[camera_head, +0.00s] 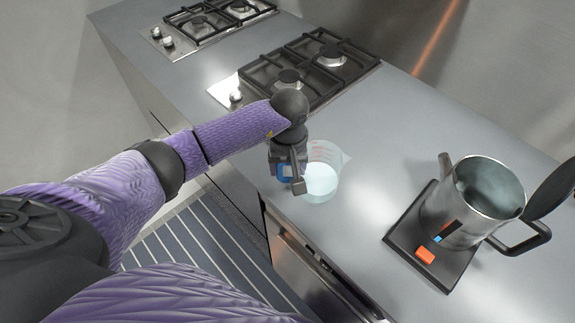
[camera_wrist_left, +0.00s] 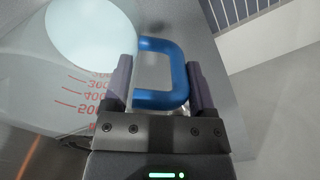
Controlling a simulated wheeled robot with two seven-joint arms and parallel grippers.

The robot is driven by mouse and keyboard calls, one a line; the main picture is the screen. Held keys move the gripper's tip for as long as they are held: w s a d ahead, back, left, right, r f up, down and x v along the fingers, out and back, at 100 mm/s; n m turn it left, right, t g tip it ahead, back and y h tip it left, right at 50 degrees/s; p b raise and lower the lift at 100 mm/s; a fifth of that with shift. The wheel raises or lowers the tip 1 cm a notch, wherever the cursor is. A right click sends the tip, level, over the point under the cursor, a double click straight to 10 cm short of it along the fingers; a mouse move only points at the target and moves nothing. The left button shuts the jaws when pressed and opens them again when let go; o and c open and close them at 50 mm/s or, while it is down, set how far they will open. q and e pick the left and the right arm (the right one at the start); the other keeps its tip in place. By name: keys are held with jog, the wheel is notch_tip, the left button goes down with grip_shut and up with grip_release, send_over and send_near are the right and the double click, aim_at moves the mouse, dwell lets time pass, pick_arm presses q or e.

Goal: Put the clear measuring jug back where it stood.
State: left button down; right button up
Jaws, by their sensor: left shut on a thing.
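The clear measuring jug (camera_head: 322,180) has red markings, a blue handle and pale contents. In the head view it is at the counter's front edge, below the nearer hob. My left gripper (camera_head: 292,180) is at its left side, shut on the blue handle. In the left wrist view the jug (camera_wrist_left: 70,75) fills the upper left, and the blue handle (camera_wrist_left: 178,75) lies between the fingers of my left gripper (camera_wrist_left: 160,85). I cannot tell whether the jug's base touches the counter. My right gripper is not in view.
A steel kettle (camera_head: 462,205) with its lid open stands on a black base (camera_head: 405,235) with an orange switch, to the right. Two gas hobs (camera_head: 310,65) are set in the counter at the back. Bare counter (camera_head: 390,130) lies between jug and kettle. A striped runner (camera_head: 200,245) covers the floor.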

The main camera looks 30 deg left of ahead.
pick_arm(q)
grip_release()
jog(key=shift+f, duration=0.15)
notch_tip(320, 180, up, 12)
jog(key=shift+r+p, duration=0.2)
jog(key=shift+p, duration=0.3)
